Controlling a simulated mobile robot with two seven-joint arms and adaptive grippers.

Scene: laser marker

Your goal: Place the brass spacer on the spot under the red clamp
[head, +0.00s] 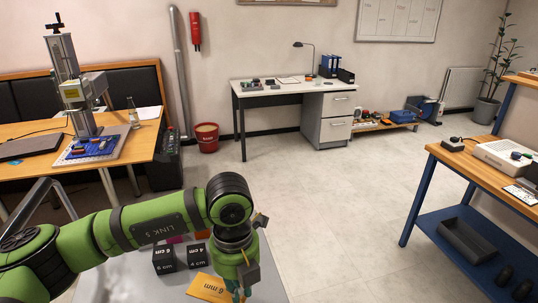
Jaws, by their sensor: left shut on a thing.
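My left gripper (240,284) points down at the lower middle, over a grey surface, beside an orange piece marked "6 mm". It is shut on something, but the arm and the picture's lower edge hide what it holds. I cannot make out the brass spacer. A laser marker (70,80) with a tall column stands on the wooden table at the left. Small blue and other parts sit on its base plate (68,158). I cannot make out a red clamp among them. My right gripper is not in view.
Black blocks with white labels (164,260) and the orange "6 mm" piece (208,290) lie on the grey surface (130,286) by my gripper. A wooden table (138,150) stands left, a blue-legged bench (480,170) right, a desk (290,92) behind. Open floor lies between.

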